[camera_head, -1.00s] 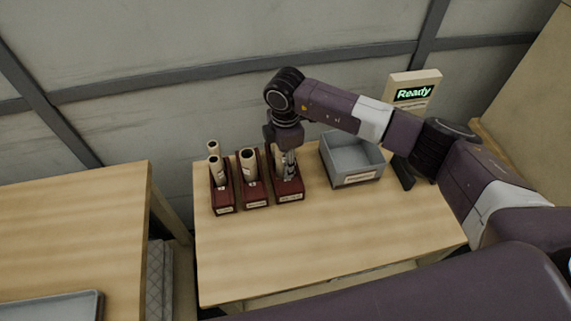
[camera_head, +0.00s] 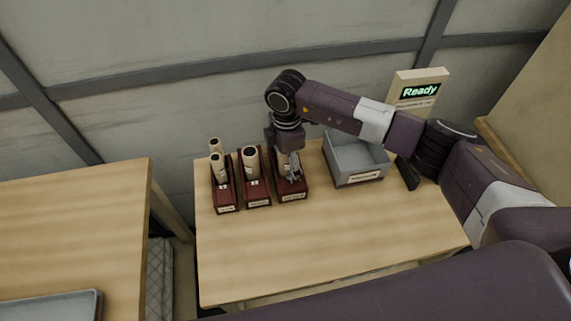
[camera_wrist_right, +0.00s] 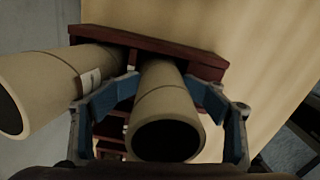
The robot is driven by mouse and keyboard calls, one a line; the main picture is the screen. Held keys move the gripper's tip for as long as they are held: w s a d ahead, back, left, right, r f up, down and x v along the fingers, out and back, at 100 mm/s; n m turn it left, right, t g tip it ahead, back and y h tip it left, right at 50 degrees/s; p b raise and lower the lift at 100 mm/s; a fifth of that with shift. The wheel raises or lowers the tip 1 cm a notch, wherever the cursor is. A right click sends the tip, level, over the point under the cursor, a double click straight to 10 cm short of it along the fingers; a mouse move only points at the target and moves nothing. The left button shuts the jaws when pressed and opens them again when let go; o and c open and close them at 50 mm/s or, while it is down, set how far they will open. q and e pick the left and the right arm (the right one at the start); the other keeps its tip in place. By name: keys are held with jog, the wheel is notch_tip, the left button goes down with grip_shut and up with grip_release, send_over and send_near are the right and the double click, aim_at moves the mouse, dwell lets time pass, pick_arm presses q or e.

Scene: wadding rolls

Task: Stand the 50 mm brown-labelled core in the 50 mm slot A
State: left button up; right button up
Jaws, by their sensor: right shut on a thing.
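My right gripper (camera_head: 292,172) is low over the right-hand dark red rack (camera_head: 291,194). In the right wrist view its blue-grey fingers (camera_wrist_right: 160,92) are on both sides of a beige core (camera_wrist_right: 165,105), and it is shut on this core. The core's open end faces the camera, and its far end meets the dark red rack (camera_wrist_right: 170,47). I cannot tell how deep it sits. A second beige core (camera_wrist_right: 50,85) with a pale label stands beside it on the left. The held core's label colour and the slot letters cannot be read. My left gripper is not in view.
Two more dark red racks, the left one (camera_head: 225,203) and the middle one (camera_head: 257,198), hold beige cores. A grey bin (camera_head: 357,172) stands right of the racks, with a "Ready" display (camera_head: 418,92) behind it. The table front (camera_head: 330,245) is clear.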

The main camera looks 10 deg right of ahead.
notch_tip(320, 180, up, 12)
jog(key=shift+f, duration=0.1)
